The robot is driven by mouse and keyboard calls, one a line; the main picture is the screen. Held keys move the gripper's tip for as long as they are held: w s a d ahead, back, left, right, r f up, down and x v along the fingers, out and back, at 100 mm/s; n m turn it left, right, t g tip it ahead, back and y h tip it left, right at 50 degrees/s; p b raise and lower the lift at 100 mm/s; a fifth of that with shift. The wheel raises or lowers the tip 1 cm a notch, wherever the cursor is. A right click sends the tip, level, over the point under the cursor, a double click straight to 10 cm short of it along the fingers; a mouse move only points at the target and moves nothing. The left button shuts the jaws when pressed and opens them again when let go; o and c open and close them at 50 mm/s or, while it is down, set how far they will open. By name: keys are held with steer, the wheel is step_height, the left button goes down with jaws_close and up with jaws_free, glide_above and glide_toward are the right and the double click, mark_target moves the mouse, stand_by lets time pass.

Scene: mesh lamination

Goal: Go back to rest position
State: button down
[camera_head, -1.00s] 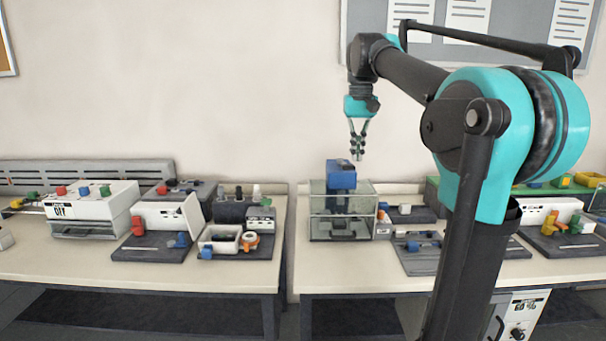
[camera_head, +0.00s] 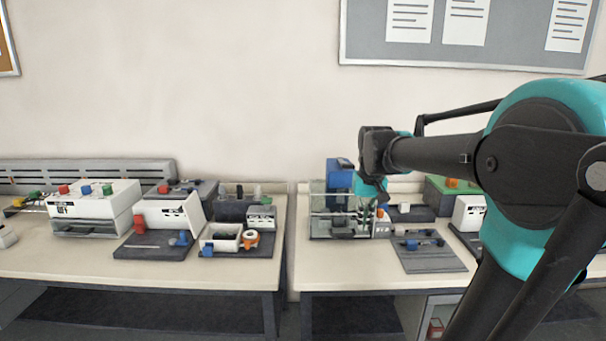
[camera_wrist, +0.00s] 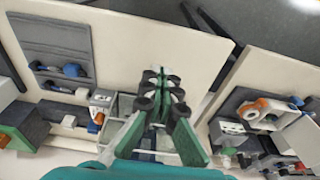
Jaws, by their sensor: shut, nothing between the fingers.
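My gripper (camera_wrist: 160,88) shows in the middle of the wrist view with its fingers together and nothing between them. In the head view my gripper (camera_head: 368,212) hangs low in front of the right side of the clear box (camera_head: 318,222) with the blue block (camera_head: 340,172) on top. My wrist and arm partly cover that box and the items to its right. Whether the fingers touch the box cannot be told.
A grey board with blue-handled tools (camera_head: 430,257) lies on the right table, right of the box. White machines (camera_head: 95,208) and a tray with an orange-and-white roll (camera_head: 250,239) stand on the left table. A narrow gap (camera_head: 291,240) separates the tables.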

steer(key=s+d+f+t, duration=0.2)
steer(key=s+f, duration=1.4)
steer(key=f, duration=0.4)
steer(key=shift+s+f, duration=0.15)
steer(key=shift+s, duration=0.25)
